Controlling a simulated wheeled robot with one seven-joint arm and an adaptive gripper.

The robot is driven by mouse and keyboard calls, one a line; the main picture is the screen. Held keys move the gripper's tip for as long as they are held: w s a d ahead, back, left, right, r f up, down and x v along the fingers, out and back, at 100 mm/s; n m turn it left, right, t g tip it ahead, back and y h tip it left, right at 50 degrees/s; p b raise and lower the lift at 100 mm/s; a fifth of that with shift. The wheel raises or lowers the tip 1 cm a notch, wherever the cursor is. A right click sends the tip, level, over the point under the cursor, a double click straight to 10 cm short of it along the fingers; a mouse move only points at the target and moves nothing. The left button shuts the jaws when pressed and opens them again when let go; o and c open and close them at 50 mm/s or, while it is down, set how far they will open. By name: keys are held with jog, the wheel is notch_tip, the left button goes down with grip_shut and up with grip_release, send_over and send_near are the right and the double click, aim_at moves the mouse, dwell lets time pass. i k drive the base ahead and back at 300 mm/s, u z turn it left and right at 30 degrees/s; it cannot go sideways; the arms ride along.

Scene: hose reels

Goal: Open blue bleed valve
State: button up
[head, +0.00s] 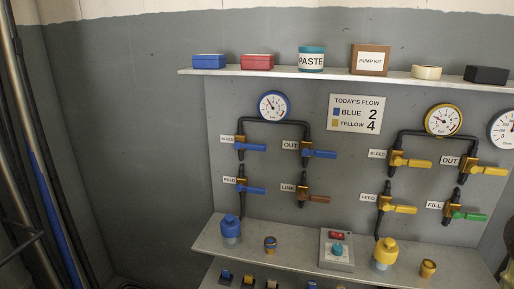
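The blue bleed valve (252,147) is at the upper left of the blue pipe group, beside a small label (227,139) whose text is too blurred to read surely. Its blue lever points right, roughly horizontal, across the upright black pipe. The blue-rimmed gauge (273,106) sits above it on the same piping. A blue OUT valve (319,154) is to its right, a blue FEED valve (251,190) is below it, and a brown LINK valve (316,199) is lower right. All these levers also point right. My gripper is not in view.
A shelf (345,75) with boxes and a paste jar runs above. A lower ledge (285,253) juts out with a blue-topped bottle (230,229), a control box (337,249) and a yellow-topped bottle (385,253). Yellow valves (409,161) are at right. The wall left of the panel is bare.

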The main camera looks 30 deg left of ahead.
aim_at(238, 146)
jog(key=z, duration=2.2)
jog(key=k, duration=0.85)
jog(key=u, duration=2.25)
jog(key=i, duration=0.5)
jog(key=z, duration=0.1)
